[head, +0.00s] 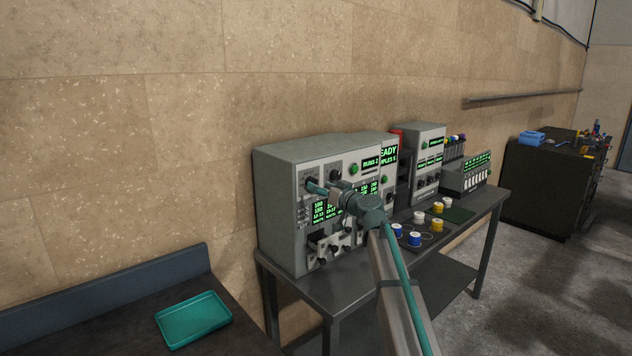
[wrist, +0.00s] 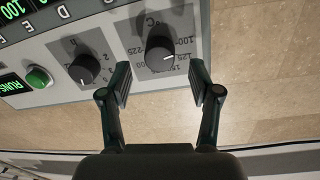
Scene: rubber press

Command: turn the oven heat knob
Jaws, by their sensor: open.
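The oven heat knob (wrist: 159,53) is a black round knob with a white pointer line, on a grey panel marked °C with numbers around it. In the wrist view it lies ahead of and between the two fingers of my gripper (wrist: 160,85). The fingers are spread apart and empty, and the knob does not appear gripped. In the head view my gripper (head: 312,186) is at the upper left of the grey oven's front panel (head: 296,208), and it hides the knob there.
A second black knob (wrist: 84,69) and a green button (wrist: 38,77) sit beside the heat knob. The oven stands on a dark table (head: 300,290) with several small colored spools to the right. A teal tray (head: 194,319) lies on the left bench.

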